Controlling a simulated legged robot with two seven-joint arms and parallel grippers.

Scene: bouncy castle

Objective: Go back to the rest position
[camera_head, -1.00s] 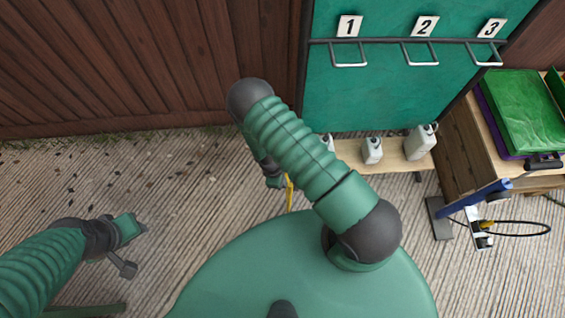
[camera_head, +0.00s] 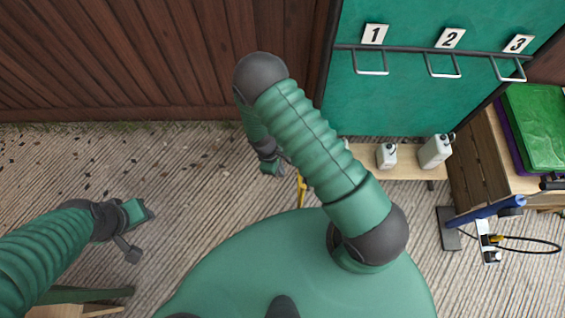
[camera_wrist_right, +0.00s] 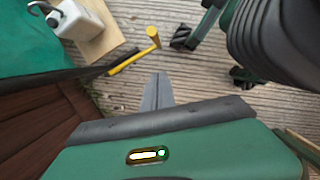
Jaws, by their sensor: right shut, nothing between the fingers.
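My right gripper (camera_head: 272,168) hangs below the folded right arm, left of centre in the head view, over the plank floor. In the right wrist view its grey fingers (camera_wrist_right: 156,90) are together with nothing between them. My left gripper (camera_head: 147,212) is at the left of the head view, low over the floor. Its fingertips are too small there to show whether they are apart.
A yellow-ended bar (camera_head: 301,190) is beside the right gripper; its yellow end (camera_wrist_right: 150,40) also shows in the wrist view. White jugs (camera_head: 436,151) stand on a low wooden bench (camera_head: 405,170). A green board (camera_head: 420,100) has numbered hooks. A wooden crate (camera_head: 478,150) stands right.

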